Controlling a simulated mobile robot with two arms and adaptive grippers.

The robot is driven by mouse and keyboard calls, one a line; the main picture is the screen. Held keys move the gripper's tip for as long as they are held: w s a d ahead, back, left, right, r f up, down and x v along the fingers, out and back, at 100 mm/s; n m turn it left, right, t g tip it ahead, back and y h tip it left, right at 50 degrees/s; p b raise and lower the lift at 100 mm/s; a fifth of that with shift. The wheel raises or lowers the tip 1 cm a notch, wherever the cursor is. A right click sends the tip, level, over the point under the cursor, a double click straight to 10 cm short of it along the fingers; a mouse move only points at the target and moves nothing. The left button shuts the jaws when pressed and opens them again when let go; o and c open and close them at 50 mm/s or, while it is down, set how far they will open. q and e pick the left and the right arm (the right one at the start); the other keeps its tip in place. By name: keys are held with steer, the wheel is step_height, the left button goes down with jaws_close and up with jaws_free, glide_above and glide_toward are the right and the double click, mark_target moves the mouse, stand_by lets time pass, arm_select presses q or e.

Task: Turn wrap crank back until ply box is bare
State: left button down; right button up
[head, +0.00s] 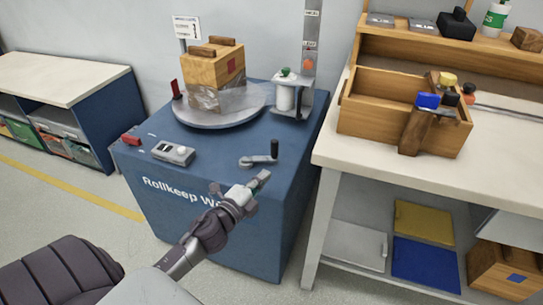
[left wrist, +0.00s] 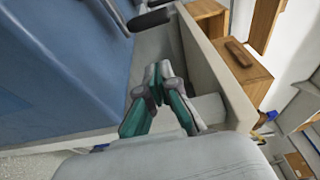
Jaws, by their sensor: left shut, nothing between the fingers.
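The ply box (head: 213,66) stands on the round grey turntable (head: 195,123) on top of the blue wrap station. Clear film is around its lower part and stretches right toward the white film roll (head: 286,93). The wrap crank (head: 262,156), a grey arm with an upright black handle, is on the station top near its front right. My left gripper (head: 262,177) is shut and empty, just in front of and below the crank, apart from it. In the left wrist view, the shut fingers (left wrist: 158,82) point toward a dark handle (left wrist: 151,20). My right gripper is out of view.
A grey device (head: 173,153) and a red piece (head: 131,138) lie on the station top. A white bench (head: 335,148) with a wooden tray (head: 367,119) stands close on the right. A low shelf unit (head: 65,85) stands at left. The floor at left is clear.

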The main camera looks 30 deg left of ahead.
mark_target(272, 156)
arm_select(q)
steer(key=w, duration=0.6)
steer(key=shift+w+a+b, duration=0.3)
steer(key=shift+w+a, duration=0.8)
steer(key=shift+a, duration=0.1)
steer(key=shift+w+a, duration=0.2)
steer(key=shift+w, duration=0.05)
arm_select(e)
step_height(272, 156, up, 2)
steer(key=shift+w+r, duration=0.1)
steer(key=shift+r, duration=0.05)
arm_select(q)
steer(key=shift+w, duration=0.1)
steer(key=shift+w+n+y, duration=0.1)
steer(key=shift+n+y, duration=0.3)
steer(key=shift+y, duration=0.2)
